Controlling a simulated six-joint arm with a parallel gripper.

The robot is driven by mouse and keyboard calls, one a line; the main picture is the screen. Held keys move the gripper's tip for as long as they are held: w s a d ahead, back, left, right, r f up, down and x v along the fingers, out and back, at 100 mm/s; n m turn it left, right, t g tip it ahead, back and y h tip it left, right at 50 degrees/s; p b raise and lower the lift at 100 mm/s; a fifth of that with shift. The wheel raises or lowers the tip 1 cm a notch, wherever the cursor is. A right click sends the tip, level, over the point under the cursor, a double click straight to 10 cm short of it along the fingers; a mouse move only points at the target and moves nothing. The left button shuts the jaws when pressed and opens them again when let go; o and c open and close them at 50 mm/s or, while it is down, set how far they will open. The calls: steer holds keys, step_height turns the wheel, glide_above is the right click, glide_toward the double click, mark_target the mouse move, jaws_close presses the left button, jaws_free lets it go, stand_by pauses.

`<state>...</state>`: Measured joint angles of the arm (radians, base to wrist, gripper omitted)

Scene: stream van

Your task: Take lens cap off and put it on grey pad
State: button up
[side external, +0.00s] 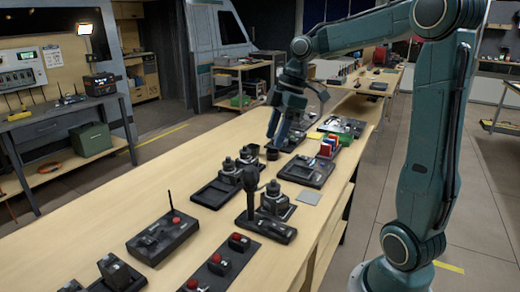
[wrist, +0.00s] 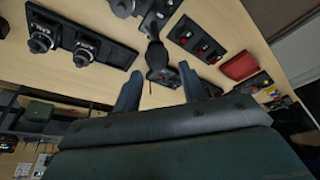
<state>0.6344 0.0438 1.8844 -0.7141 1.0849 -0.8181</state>
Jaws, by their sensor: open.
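My gripper (side external: 277,136) is open and empty above the bench in the side view, over a small dark round piece (side external: 271,153). In the wrist view its two fingers (wrist: 158,84) stand apart, with a dark rounded item (wrist: 155,53) and a dark device beyond them. A grey square pad (side external: 308,197) lies flat and bare near the right edge of the bench, nearer the camera than my gripper. I cannot pick out the lens cap with certainty; the dark parts are too small and alike. I cannot identify the pad in the wrist view.
The bench (side external: 150,187) holds black trays with camera-like units (side external: 227,172), a tall dark upright (side external: 250,190), a box with an antenna (side external: 163,233) and a red-button panel (side external: 222,261). Bare wood shows along the left.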

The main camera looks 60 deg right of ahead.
steer(key=d+f+n+y, duration=0.1)
steer(key=d+f+n, duration=0.3)
steer(key=d, duration=0.7)
steer(key=shift+w+g, duration=0.3)
steer(key=shift+a+f, duration=0.1)
glide_above(274, 181)
steer(key=s+d, duration=0.1)
steer(key=d, duration=0.1)
step_height(274, 181, down, 8)
steer(key=shift+d, duration=0.2)
steer(key=shift+x, duration=2.5)
steer(key=shift+w+a, duration=0.1)
steer(key=shift+c, duration=0.4)
steer(key=c, duration=0.4)
